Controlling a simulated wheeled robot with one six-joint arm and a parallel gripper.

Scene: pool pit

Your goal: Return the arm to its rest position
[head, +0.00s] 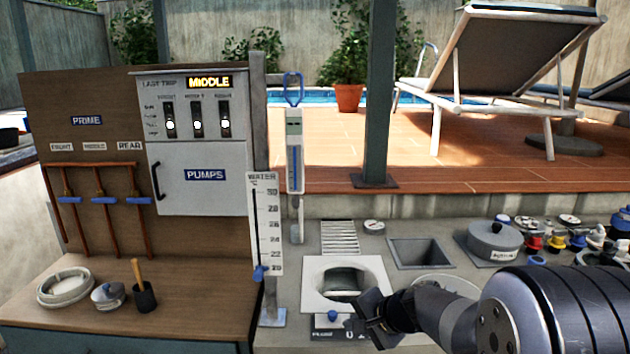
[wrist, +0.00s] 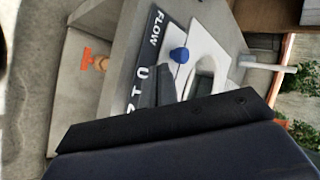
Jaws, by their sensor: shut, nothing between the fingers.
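My gripper (head: 366,322) is at the bottom of the head view, in front of the white skimmer opening (head: 374,281) and just right of the black flow plate (head: 330,328) with its blue knob. My arm reaches in from the lower right. The fingers are dark, partly hidden and look closed, with nothing seen between them. In the wrist view the dark fingers (wrist: 165,88) lie over the flow plate (wrist: 157,52), beside the blue knob (wrist: 179,55). I cannot tell whether they touch it.
A pump panel (head: 200,140) and wooden bench (head: 180,285) stand left. A water gauge (head: 264,225) and post (head: 380,100) rise near the middle. A grey lidded pot (head: 494,240) and several coloured valves (head: 560,238) are at right. An orange tag (wrist: 88,60) shows in the wrist view.

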